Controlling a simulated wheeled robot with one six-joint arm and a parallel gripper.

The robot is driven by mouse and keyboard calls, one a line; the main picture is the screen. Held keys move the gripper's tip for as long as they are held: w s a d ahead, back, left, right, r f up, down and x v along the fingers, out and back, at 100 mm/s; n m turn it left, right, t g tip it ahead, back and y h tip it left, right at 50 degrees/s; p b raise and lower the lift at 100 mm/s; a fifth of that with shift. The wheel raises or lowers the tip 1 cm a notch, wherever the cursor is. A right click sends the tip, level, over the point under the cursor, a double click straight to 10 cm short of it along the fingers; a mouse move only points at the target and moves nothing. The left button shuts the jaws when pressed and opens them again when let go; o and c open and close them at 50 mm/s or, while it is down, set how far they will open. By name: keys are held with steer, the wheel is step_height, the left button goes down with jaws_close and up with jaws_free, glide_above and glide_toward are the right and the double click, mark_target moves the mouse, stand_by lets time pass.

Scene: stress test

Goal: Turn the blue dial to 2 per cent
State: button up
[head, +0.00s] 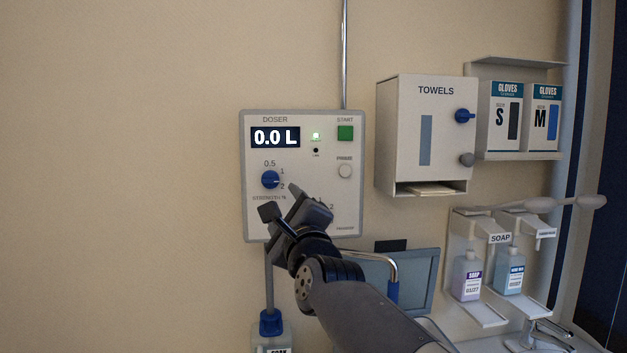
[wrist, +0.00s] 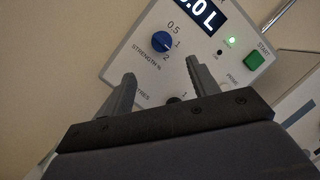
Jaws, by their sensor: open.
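The blue dial (head: 270,180) is on the left of the white doser panel (head: 350,218), above the label STRENGTH %. The marks 0.5, 1 and 2 stand around its top and right side. It also shows in the wrist view (wrist: 161,43); I cannot tell surely which mark its pointer faces. My gripper (head: 282,200) is open and empty, just below and right of the dial in the head view. In the wrist view its two fingers (wrist: 159,70) point up toward the panel, with the dial beyond the gap between them and apart from both.
A dark second dial (wrist: 175,99) sits lower on the panel, partly hidden by my gripper. The display (head: 275,137) reads 0.0 L. A green START button (head: 345,133) and a PRIME button (head: 345,170) are at right. A towel box (head: 425,130) hangs farther right. The wall left is clear.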

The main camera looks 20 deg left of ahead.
mark_target(271, 183)
steer(key=p+x, duration=0.2)
steer(key=x, duration=0.2)
steer(key=p+x, duration=0.3)
steer(key=x, duration=0.2)
steer(key=shift+w+a+r, duration=0.15)
steer(key=shift+w+r, duration=0.05)
steer(key=shift+r, duration=0.1)
steer(key=shift+w+a+p, duration=0.45)
steer(key=shift+w+p, duration=0.05)
steer(key=shift+c, duration=0.4)
steer(key=shift+m, duration=0.3)
steer(key=c, duration=0.9)
